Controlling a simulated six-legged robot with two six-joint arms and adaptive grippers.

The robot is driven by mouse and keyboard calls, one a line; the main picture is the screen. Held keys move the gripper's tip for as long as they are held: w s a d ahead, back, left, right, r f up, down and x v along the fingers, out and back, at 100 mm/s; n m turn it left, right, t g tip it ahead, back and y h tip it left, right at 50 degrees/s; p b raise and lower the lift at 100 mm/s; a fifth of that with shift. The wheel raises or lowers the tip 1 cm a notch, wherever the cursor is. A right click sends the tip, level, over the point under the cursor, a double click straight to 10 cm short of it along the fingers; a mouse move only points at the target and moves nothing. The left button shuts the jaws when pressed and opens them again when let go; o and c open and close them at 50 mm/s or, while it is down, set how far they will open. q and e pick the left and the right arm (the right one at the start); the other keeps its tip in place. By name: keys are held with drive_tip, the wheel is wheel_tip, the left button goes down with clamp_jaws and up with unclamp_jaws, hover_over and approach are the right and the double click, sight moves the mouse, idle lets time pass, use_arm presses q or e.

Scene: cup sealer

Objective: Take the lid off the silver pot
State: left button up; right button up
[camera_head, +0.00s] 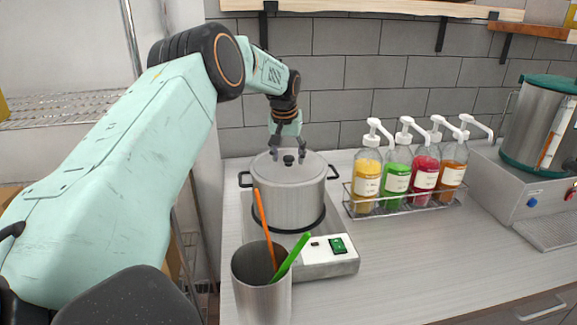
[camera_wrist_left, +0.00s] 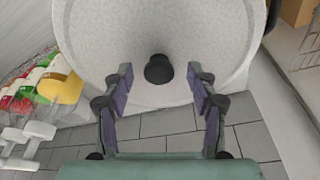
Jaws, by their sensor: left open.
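The silver pot (camera_head: 288,198) stands on a small white cooker (camera_head: 328,262) with its lid (camera_head: 266,166) on top. The lid has a black knob (camera_head: 288,160) in its middle, and the pot has black side handles. My left gripper (camera_head: 288,152) is right above the lid and points down at the knob. In the left wrist view, the open fingers (camera_wrist_left: 160,82) lie on either side of the black knob (camera_wrist_left: 159,69), apart from it, with the pale lid (camera_wrist_left: 110,35) behind. The right gripper is not in view.
A steel cup (camera_head: 262,290) with an orange and a green stick stands in front of the cooker. A wire rack (camera_head: 405,206) of several pump bottles stands right of the pot. A steel dispenser (camera_head: 538,125) is at far right. The counter's front right is clear.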

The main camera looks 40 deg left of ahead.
use_arm(q)
drive_tip(key=shift+w+f, duration=0.1)
drive_tip(key=shift+w, duration=0.05)
drive_tip(key=shift+c, duration=0.7)
drive_tip(key=shift+s+d+r, duration=0.1)
drive_tip(key=shift+s+r, duration=0.1)
drive_tip(key=shift+s, duration=0.05)
drive_tip(key=c, duration=1.1)
drive_tip(key=shift+w, duration=0.1)
clamp_jaws()
